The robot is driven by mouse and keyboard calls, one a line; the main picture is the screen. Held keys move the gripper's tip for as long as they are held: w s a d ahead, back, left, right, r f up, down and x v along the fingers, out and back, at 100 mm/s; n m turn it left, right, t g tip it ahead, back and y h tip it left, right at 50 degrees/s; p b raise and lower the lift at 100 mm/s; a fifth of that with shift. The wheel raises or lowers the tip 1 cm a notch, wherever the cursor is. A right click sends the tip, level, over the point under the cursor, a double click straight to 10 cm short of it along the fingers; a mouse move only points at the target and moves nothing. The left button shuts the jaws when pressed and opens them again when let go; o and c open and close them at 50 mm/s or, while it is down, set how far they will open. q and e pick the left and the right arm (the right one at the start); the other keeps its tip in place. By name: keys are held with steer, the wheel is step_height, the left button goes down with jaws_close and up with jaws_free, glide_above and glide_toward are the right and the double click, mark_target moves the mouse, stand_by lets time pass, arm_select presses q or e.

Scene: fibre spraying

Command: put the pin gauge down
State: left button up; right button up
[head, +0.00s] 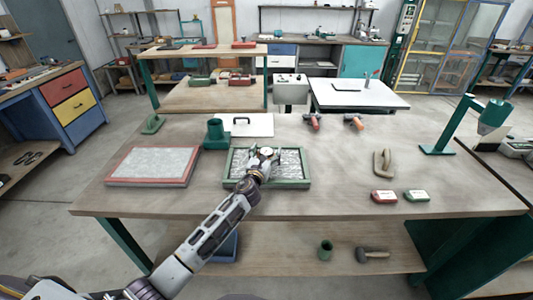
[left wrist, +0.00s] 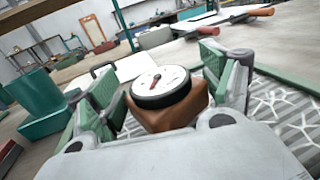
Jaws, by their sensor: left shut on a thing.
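The pin gauge (head: 267,152) has a round white dial with a black rim and a red needle. In the left wrist view the gauge (left wrist: 160,82) shows a brown body under the dial, between green finger pads. My left gripper (head: 262,159) is shut on it, over the green-framed panel (head: 235,183) with a grey-white fibre surface. In the left wrist view the gripper (left wrist: 163,98) has one finger on each side of the body. The gauge's underside is hidden, so I cannot tell whether it touches the panel. My right gripper is not in view.
A red-framed panel (head: 152,166) lies to the left. A green holder (head: 216,135) and a white board with a black handle (head: 252,126) stand behind. Table space right of the green-framed panel is clear.

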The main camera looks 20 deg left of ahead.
arm_select(q)
steer(key=shift+s+f, duration=0.1)
steer(key=shift+f, duration=0.35)
steer(key=o, duration=1)
steer(key=shift+f, duration=0.15)
steer(key=shift+o, duration=0.7)
steer(key=shift+s+f, duration=0.1)
steer(key=shift+f, duration=0.05)
steer(key=shift+d, duration=0.1)
steer(key=shift+r, duration=0.55)
steer(key=shift+s+r, duration=0.15)
steer(key=shift+s, duration=0.75)
steer(key=shift+s+r, duration=0.15)
steer(key=shift+s, duration=0.75)
steer(key=shift+s+r, duration=0.15)
steer(key=shift+s, duration=3.9)
